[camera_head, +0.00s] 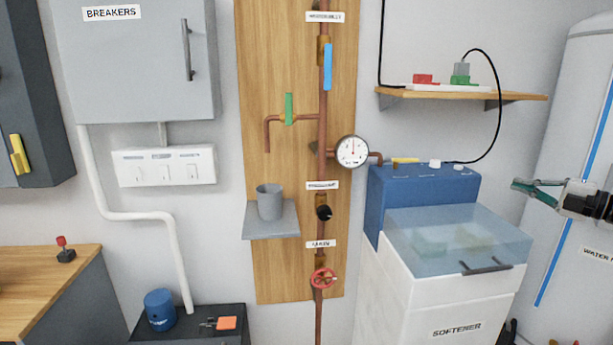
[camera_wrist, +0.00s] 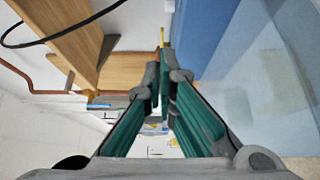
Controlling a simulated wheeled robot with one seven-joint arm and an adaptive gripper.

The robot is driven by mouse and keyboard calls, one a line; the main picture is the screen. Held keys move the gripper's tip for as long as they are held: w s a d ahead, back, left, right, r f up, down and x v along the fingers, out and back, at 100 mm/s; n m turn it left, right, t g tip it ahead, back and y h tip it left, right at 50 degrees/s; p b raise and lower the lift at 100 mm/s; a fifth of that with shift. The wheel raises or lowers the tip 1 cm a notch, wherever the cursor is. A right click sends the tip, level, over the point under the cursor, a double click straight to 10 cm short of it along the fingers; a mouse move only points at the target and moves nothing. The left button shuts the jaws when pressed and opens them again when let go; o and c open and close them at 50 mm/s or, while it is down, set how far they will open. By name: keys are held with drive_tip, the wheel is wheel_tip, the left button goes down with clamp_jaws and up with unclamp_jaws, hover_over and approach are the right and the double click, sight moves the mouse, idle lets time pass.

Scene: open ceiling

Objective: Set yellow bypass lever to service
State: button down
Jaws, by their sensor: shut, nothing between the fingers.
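The yellow bypass lever (camera_head: 404,160) lies on top of the blue softener head (camera_head: 425,190), at its left back, pointing left-right in the head view. In the wrist view a small part of the yellow lever (camera_wrist: 162,36) shows just beyond the fingertips; the rest is hidden. My gripper (camera_head: 520,186) is at the right in the head view, well to the right of the lever and apart from it. In the wrist view my gripper (camera_wrist: 163,68) has its green fingers meeting at the tips, shut and empty.
A wooden shelf (camera_head: 525,97) with a black cable hangs above the softener. A round gauge (camera_head: 352,151) and copper pipe stand just left of the lever. White knobs (camera_head: 435,163) sit beside it. A tall white tank (camera_head: 580,110) stands at the right. A clear lid (camera_head: 455,240) covers the softener front.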

drive_tip(key=w+a+r+m+t+h+p, duration=0.1)
drive_tip(key=w+a+r+m+t+h, duration=0.15)
drive_tip(key=r, duration=0.55)
drive_tip(key=w+a+r+m+t+h+p, duration=0.15)
drive_tip(key=r+m+h, duration=0.25)
drive_tip(key=r, duration=0.4)
drive_tip(key=s+a+r+m+g+h+p, duration=0.1)
drive_tip(key=s+a+r+m+h, duration=0.1)
drive_tip(key=a+r+m+h, duration=0.15)
drive_tip(key=s+a+r+m+h+p, duration=0.1)
drive_tip(key=s+a+r+m+h, duration=0.2)
drive_tip(key=r+m+h, duration=0.15)
drive_tip(key=s+a+f+m+g+y+p, duration=0.1)
drive_tip(key=s+a+f+m+g, duration=0.2)
drive_tip(key=s+a, duration=0.5)
drive_tip(key=s+a+f+m+g+y+p, duration=0.1)
drive_tip(key=s+a+f+m+g, duration=0.3)
drive_tip(key=s, duration=1.8)
drive_tip(key=s+a+f+m+g+y+p, duration=0.1)
drive_tip(key=s+a+f+m+g+p, duration=0.2)
drive_tip(key=s+a+f+g, duration=0.3)
drive_tip(key=s+a+f+m, duration=0.1)
drive_tip(key=s+a+f, duration=0.3)
drive_tip(key=s+a, duration=0.4)
drive_tip(key=shift+s+a+y, duration=0.2)
drive_tip(key=shift+s+y, duration=0.15)
drive_tip(key=shift+s, duration=0.1)
drive_tip(key=shift+f, duration=0.1)
